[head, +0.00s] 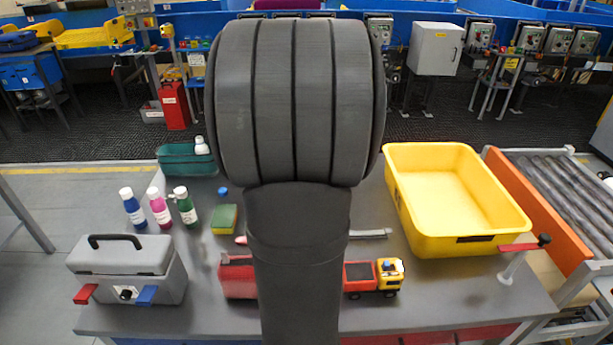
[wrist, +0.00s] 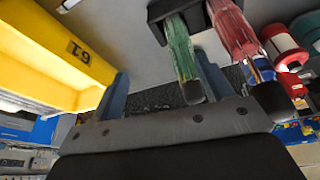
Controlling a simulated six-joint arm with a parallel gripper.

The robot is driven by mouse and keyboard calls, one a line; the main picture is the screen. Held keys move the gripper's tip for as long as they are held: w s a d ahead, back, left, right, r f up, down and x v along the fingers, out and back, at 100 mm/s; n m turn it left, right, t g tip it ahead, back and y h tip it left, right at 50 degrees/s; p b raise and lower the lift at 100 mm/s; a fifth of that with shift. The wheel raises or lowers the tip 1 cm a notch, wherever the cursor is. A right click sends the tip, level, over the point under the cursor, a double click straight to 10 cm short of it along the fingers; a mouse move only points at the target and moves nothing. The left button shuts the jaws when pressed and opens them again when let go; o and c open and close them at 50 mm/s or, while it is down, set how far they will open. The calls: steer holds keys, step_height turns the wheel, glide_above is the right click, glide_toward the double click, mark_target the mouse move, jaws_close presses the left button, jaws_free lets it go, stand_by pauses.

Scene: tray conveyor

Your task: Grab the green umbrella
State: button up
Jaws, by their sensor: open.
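In the wrist view, the green umbrella (wrist: 180,48) looks folded, with a dark end towards my gripper and a dark block at its far end. My gripper (wrist: 162,66) is open, with its two grey-blue fingers apart. The umbrella lies nearer the right finger and seems to overlap the gap between the fingers; whether it touches is unclear. A red umbrella-like item (wrist: 236,32) lies just right of it. In the head view I cannot make out the green umbrella or my gripper; my arm covers the middle.
In the head view, a yellow bin (head: 393,185) stands on the grey table, right. A grey toolbox (head: 125,262), several bottles (head: 160,207), a sponge (head: 224,219) and a toy truck (head: 373,278) surround my arm. In the wrist view, a yellow container (wrist: 50,50) is left and red-white containers (wrist: 285,45) right.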

steer(key=w+f+n, duration=0.1)
steer(key=w+f, duration=0.3)
steer(key=f, duration=0.2)
steer(key=w+f+t+y, duration=0.1)
steer(key=w+f, duration=0.3)
steer(key=f, duration=0.3)
steer(key=shift+w+a+n, duration=0.35)
steer(key=shift+a+n, duration=0.05)
steer(key=shift+a, duration=0.05)
steer(key=shift+f, duration=0.1)
steer(key=shift+c, duration=0.2)
steer(key=c, duration=1.1)
steer(key=shift+c, duration=0.4)
